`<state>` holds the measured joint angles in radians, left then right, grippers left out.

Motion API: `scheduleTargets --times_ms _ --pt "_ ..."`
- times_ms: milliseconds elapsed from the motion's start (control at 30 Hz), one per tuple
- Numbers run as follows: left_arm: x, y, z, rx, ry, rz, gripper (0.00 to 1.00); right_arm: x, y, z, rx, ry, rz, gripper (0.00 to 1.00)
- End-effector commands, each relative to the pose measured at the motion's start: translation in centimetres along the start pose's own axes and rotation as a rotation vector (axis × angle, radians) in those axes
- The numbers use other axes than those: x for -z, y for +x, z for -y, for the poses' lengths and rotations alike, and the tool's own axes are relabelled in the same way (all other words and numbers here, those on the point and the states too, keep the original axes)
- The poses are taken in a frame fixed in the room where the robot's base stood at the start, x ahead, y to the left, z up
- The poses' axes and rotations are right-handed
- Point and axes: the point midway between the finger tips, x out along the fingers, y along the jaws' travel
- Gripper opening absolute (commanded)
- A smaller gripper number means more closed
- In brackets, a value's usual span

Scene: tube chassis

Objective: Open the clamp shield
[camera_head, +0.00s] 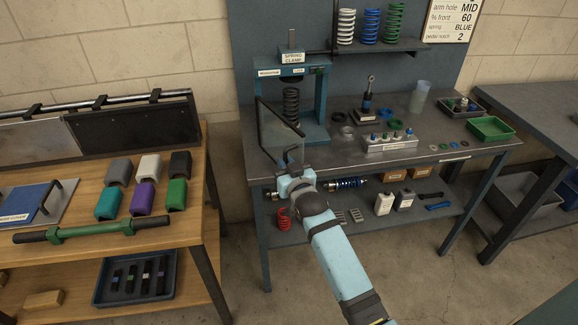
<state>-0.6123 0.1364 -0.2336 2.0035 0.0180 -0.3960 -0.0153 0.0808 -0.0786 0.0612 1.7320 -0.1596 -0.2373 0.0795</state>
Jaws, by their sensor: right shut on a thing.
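The blue spring clamp (321,90) stands at the left end of the grey workbench, with a "SPRING CLAMP" label on top. A dark coil spring (291,108) stands upright inside its frame. The clamp shield (278,133) is a clear panel with a dark frame. It stands out at an angle from the front left of the clamp. My right gripper (289,160) is at the shield's lower right part and is shut on it; the fingertips are small and the exact contact is hard to see. My left gripper is not in view.
The grey workbench (432,150) holds a fixture block (390,142), a clear cup (419,97) and a green tray (490,128). Coloured springs stand on a shelf (380,47) above.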

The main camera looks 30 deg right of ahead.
Motion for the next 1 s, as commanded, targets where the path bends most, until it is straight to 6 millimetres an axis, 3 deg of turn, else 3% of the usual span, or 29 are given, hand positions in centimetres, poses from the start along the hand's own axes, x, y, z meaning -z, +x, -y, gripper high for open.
scheduleTargets --times_ms 500,533,567,1000 --pt "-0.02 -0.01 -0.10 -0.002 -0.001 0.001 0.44 0.02 0.15 0.09 -0.002 -0.003 -0.001 0.00" --pt "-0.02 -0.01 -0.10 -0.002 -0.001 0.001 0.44 0.02 0.15 0.09 -0.002 -0.003 -0.001 0.19" --pt "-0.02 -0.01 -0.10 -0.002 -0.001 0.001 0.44 0.02 0.15 0.09 -0.002 -0.002 -0.001 0.22" --pt "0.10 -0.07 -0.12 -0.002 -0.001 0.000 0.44 0.04 0.16 0.08 -0.001 -0.001 0.000 0.22"
